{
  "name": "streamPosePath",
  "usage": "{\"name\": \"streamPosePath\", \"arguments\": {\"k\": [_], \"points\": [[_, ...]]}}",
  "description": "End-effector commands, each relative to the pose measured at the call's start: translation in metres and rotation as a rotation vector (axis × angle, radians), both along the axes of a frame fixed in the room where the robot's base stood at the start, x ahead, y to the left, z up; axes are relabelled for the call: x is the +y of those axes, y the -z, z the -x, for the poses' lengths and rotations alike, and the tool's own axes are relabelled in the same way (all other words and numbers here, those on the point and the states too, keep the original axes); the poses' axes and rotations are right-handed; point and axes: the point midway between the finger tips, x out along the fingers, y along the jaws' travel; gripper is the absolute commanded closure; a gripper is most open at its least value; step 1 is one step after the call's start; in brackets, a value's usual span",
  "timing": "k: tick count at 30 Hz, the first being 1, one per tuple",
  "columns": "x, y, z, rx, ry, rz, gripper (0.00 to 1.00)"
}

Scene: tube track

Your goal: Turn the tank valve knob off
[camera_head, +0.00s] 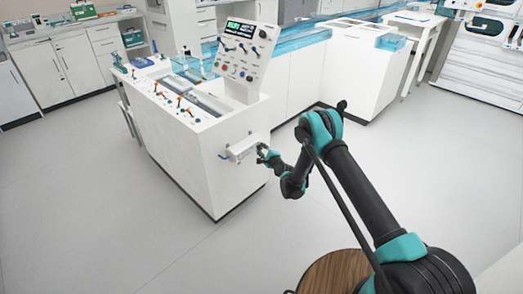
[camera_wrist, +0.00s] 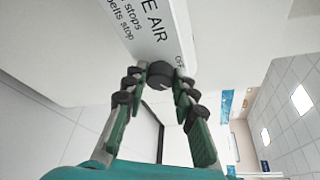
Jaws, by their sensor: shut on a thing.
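The black round knob (camera_wrist: 160,74) sits on the face of a white box (camera_wrist: 158,28) in the wrist view. Printed lettering, including "AIR" and "belts stop", shows on the box, and a small label partly hidden by a finger is beside the knob. My gripper (camera_wrist: 157,75) has one green finger with black pads on each side of the knob and is shut on it. In the head view, my gripper (camera_head: 264,151) is at the right end of the white box (camera_head: 243,147), which juts from the console's side. The knob cannot be made out there.
The white console (camera_head: 185,150) carries several orange-tipped levers and an upright control panel (camera_head: 246,52). A blue part (camera_head: 223,156) shows at the box's left end. A long bench with a blue channel (camera_head: 290,40) stands behind. The grey floor (camera_head: 90,190) is clear left and in front.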

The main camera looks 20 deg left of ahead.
Motion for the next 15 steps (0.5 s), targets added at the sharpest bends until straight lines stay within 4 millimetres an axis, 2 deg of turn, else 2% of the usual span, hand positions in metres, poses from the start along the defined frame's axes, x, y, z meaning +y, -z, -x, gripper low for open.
{"name": "streamPosePath", "arguments": {"k": [6,15], "points": [[-0.0003,0.0019,0.0013,-0.108,0.0,0.045,1.0],[-0.0005,0.0021,0.0014,-0.176,-0.001,0.074,1.0]]}}
